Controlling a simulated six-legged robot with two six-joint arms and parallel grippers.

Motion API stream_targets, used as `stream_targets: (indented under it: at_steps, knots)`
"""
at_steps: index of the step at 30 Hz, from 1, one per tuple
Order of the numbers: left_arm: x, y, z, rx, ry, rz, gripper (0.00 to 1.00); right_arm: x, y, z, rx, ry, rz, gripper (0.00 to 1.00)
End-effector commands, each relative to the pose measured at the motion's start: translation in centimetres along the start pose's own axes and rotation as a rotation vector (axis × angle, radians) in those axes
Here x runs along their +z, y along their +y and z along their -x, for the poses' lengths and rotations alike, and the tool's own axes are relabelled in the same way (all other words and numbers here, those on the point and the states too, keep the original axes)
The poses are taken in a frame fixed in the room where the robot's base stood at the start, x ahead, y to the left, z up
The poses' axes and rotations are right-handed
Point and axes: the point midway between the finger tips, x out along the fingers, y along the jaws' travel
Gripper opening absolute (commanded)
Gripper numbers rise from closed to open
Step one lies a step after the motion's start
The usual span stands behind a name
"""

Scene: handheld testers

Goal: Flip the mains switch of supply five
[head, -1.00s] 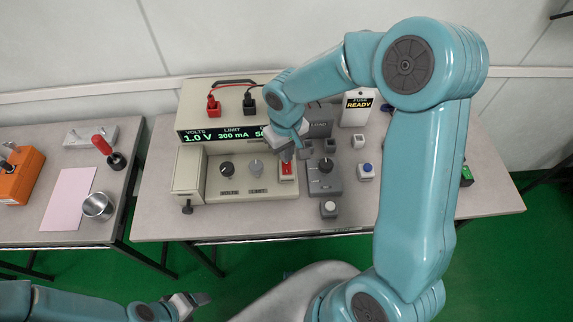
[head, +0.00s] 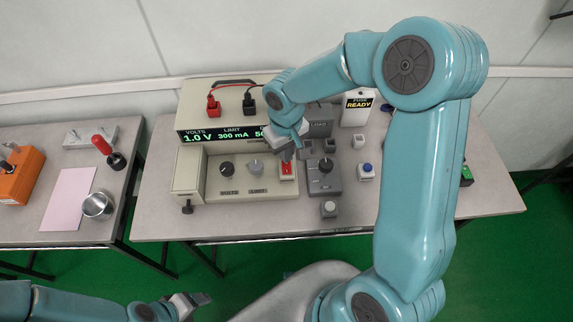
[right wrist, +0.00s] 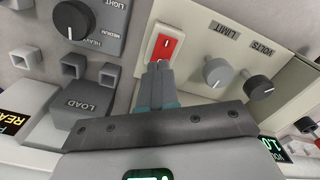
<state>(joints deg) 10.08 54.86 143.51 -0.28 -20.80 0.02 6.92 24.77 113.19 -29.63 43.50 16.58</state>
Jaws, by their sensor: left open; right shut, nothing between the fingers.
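The red mains switch (head: 287,167) sits in a pale frame at the right end of the beige supply's front panel (head: 240,189). It also shows in the right wrist view (right wrist: 166,46), with a small white mark on its face. Which way it is tipped I cannot tell. My right gripper (head: 288,154) is shut and empty, pointing down at the switch. In the right wrist view its fingertips (right wrist: 158,66) are at the switch's near end; whether they touch it I cannot tell. My left gripper (head: 197,299) is open and empty, low in front of the tables.
Beside the switch are the limit knob (head: 256,167) and volts knob (head: 227,169). A grey load box (head: 323,184) stands close on the right. The supply's display (head: 215,136) reads 1.0 V and 300 mA. A side table (head: 40,228) stands left, across a gap.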

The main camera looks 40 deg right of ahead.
Motion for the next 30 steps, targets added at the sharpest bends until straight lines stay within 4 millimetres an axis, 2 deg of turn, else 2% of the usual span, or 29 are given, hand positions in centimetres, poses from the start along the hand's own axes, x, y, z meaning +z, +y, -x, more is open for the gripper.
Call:
stream_targets:
  at_steps: [30]
  knots:
    - [0.0,-0.5,-1.3,0.000,0.000,0.000,0.65,0.0,0.0,-1.5,0.000,0.000,0.000,0.00]
